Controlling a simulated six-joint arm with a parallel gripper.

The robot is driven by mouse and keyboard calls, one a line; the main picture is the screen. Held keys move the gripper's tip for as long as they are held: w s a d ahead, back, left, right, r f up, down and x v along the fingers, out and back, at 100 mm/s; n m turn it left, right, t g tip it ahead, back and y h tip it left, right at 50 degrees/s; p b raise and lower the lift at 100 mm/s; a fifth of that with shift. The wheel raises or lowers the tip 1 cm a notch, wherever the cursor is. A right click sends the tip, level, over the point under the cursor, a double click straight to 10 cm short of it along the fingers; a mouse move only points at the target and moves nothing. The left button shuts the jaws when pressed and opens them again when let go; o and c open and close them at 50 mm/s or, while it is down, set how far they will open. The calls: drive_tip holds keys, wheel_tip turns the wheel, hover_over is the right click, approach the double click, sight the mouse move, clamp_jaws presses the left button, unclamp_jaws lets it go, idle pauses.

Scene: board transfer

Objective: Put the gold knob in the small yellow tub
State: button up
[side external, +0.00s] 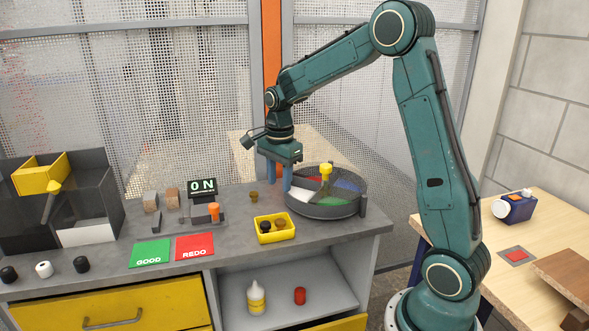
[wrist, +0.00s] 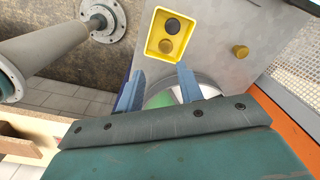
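A gold knob (side external: 253,196) stands on the grey bench top, left of my gripper; in the wrist view it is at the upper right (wrist: 240,51). The small yellow tub (side external: 262,239) sits near the bench's front; the wrist view shows it at top centre (wrist: 152,49). Inside it are a black knob (wrist: 172,26) and a brownish-gold knob (wrist: 166,46). My gripper (side external: 281,188) points down above the bench beside the round tray. In the wrist view its blue fingers (wrist: 160,70) are apart with nothing held between them.
A round divided tray (side external: 335,210) with a yellow centre handle (side external: 326,169) stands right of my gripper. Green GOOD (side external: 149,254) and red REDO (side external: 195,247) cards lie left of the tub.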

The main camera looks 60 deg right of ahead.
drive_tip(key=s+a+r+n+t, duration=0.3)
drive_tip(key=s+a+r+n, duration=0.6)
drive_tip(key=s+r+n, duration=0.15)
drive_tip(key=s+a+n+t, duration=0.2)
drive_tip(key=s+a+n, duration=0.3)
drive_tip(key=s+n, duration=0.5)
drive_tip(key=shift+s+a+f, duration=0.3)
drive_tip(key=shift+s+a, duration=0.1)
drive_tip(key=shift+s, duration=1)
